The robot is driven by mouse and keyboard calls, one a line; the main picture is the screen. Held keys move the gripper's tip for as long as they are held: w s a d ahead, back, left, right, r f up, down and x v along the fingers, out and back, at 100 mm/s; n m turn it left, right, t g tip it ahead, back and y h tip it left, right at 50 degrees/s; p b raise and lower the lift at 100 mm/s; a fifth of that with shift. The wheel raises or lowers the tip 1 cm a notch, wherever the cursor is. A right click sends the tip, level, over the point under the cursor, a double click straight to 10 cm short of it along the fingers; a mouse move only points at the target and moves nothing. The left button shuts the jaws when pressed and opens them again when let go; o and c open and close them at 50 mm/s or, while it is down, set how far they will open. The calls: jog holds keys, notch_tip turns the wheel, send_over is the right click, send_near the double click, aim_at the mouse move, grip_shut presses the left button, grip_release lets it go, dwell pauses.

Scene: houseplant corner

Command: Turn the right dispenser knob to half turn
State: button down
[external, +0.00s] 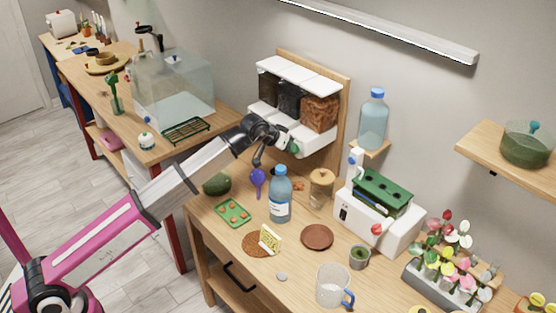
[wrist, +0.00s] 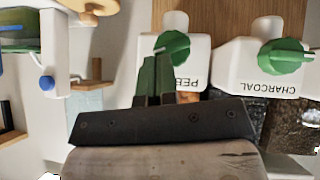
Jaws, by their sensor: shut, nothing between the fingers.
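The dispenser (external: 299,77) is a white wall unit with three clear hoppers on a wooden board. Its right hopper (external: 320,112) holds reddish-brown pieces, with a green knob (external: 294,147) below. In the wrist view, upside down, a green knob (wrist: 177,46) sits on a white front with a label starting "PEB", partly hidden. Another green knob (wrist: 284,57) is on the front labelled "CHARCOAL". My gripper (external: 282,141) is at the lower front of the dispenser, beside the right knob. In the wrist view its shut, empty fingers (wrist: 156,62) overlap the "PEB" knob's edge; contact cannot be told.
A blue bottle (external: 280,195), a purple scoop (external: 258,180) and a lidded jar (external: 320,188) stand below on the bench. A shelf bottle (external: 373,120) and a white machine (external: 377,215) are to the right. A glass tank (external: 172,88) is to the left.

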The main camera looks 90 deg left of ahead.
jog(key=shift+w+d+f+m+g+y, duration=0.25)
jog(key=shift+m+g+y, duration=0.3)
jog(key=shift+g+y, duration=0.2)
jog(key=shift+w+d+f+m+g+y, duration=0.15)
jog(key=shift+w+d+m+g+y, duration=0.05)
jog(key=shift+m+g+y, duration=0.45)
jog(key=shift+w+d+f+m+g+y, duration=0.25)
jog(key=shift+m+g+y, duration=0.25)
jog(key=shift+g+y, duration=0.25)
jog(key=shift+f, duration=0.15)
jog(key=shift+s, duration=0.1)
